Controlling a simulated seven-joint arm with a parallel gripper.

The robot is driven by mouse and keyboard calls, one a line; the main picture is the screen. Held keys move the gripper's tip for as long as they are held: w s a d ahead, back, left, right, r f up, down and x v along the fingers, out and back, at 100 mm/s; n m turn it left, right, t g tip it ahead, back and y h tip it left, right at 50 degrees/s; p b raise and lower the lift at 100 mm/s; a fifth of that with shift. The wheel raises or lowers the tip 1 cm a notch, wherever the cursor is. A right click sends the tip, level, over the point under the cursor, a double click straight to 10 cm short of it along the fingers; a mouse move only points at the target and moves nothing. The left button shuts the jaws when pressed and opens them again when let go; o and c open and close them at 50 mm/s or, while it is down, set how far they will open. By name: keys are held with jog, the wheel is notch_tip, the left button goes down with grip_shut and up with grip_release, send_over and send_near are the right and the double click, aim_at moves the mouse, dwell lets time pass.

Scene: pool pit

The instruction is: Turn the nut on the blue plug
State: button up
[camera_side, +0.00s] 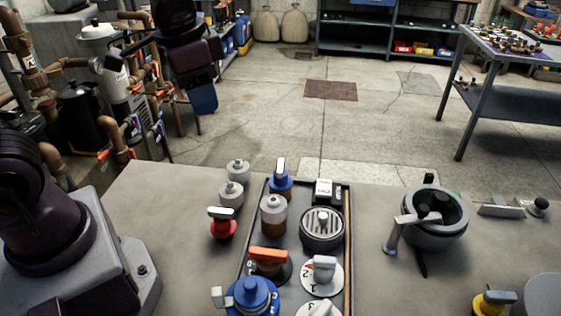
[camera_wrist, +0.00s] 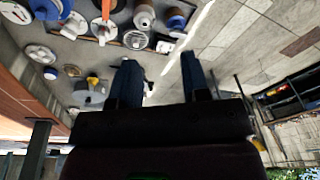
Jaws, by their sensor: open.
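Two blue fittings show in the side view, and I cannot tell which one is the blue plug. One is a small blue fitting (camera_side: 281,184) with a pale upright handle, at the far end of the tray. The other is a larger round blue fitting (camera_side: 252,295) with a grey handle on its left, near the front edge of the picture. They also show in the wrist view, the small one at top centre (camera_wrist: 176,20) and the larger one at top left (camera_wrist: 45,8). My gripper (camera_side: 201,98) hangs high beyond the bench at upper left. Its blue fingers are apart and empty in the wrist view (camera_wrist: 160,78).
A dark tray (camera_side: 348,262) holds several fittings, including a round grate (camera_side: 322,226) and an orange-handled valve (camera_side: 268,258). A red-based valve (camera_side: 222,226) stands left of it. A grey pot-like housing (camera_side: 436,218) stands to the right. Bare bench lies between tray and housing.

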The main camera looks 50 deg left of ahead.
aim_at(281, 165)
jog(key=w+f+m+g, duration=0.1)
jog(key=w+f+m, duration=0.4)
jog(key=w+m, duration=0.5)
jog(key=w+f+m+g, duration=0.1)
jog(key=w+f+m, duration=0.45)
jog(key=m, duration=0.75)
jog(key=f, duration=1.1)
jog(key=shift+a+f, duration=0.1)
jog(key=shift+a, duration=0.25)
jog(key=shift+c, duration=0.4)
grip_shut()
